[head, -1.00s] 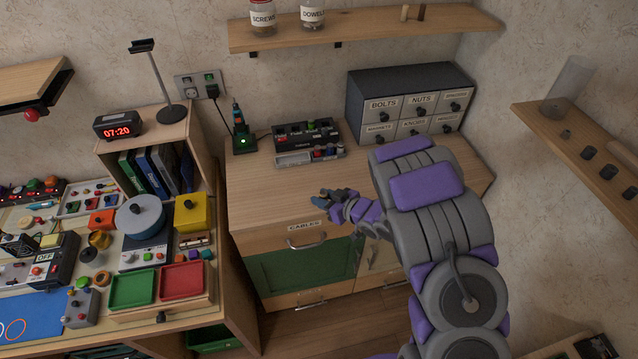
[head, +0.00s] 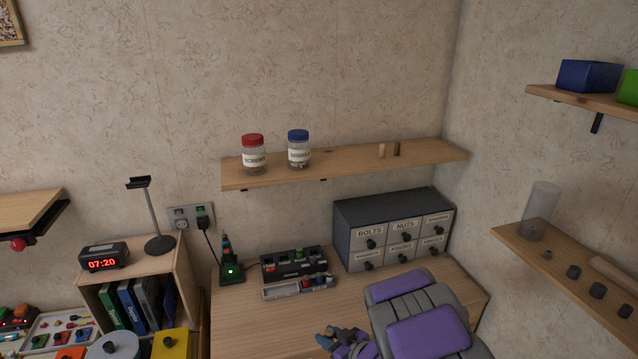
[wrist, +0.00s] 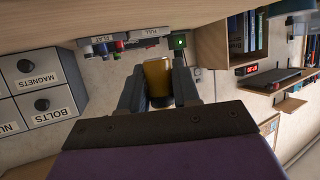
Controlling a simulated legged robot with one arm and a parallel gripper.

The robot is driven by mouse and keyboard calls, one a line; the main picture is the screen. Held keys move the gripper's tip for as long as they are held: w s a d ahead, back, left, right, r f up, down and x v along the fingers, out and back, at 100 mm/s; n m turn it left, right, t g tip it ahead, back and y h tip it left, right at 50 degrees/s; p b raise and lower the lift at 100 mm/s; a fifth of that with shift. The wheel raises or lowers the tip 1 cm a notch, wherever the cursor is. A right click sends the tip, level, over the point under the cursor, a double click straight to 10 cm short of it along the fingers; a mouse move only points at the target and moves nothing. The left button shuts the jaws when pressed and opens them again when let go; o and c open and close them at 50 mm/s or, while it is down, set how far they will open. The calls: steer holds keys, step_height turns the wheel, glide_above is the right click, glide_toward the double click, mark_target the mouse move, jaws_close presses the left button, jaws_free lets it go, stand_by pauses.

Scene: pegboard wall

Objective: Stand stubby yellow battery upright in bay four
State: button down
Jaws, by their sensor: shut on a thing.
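My gripper (head: 325,338) is low in the head view, over the front part of the wooden cabinet top. In the wrist view my gripper (wrist: 158,92) is shut on a yellow battery (wrist: 157,80), held between its two grey fingers. The battery cannot be made out in the head view. The black battery rack (head: 292,262) stands at the back of the cabinet top, beyond my gripper, with several coloured items in it. A pale tray (head: 286,292) with small batteries runs along its front. The bay numbers are too small to read.
A grey drawer unit (head: 393,230) stands right of the rack. A green-lit charger with a tool (head: 231,270) stands to its left. A shelf (head: 345,166) with two jars hangs above. The wooden top (head: 250,325) in front of the rack is clear.

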steer(key=w+d+r+m+t+h, duration=0.3)
steer(key=w+d+r+m+h, duration=0.5)
steer(key=d+r, duration=0.3)
steer(key=shift+d+r+h, duration=0.2)
steer(key=shift+r+h, duration=0.3)
steer(key=shift+r, duration=0.25)
steer(key=shift+f, duration=0.1)
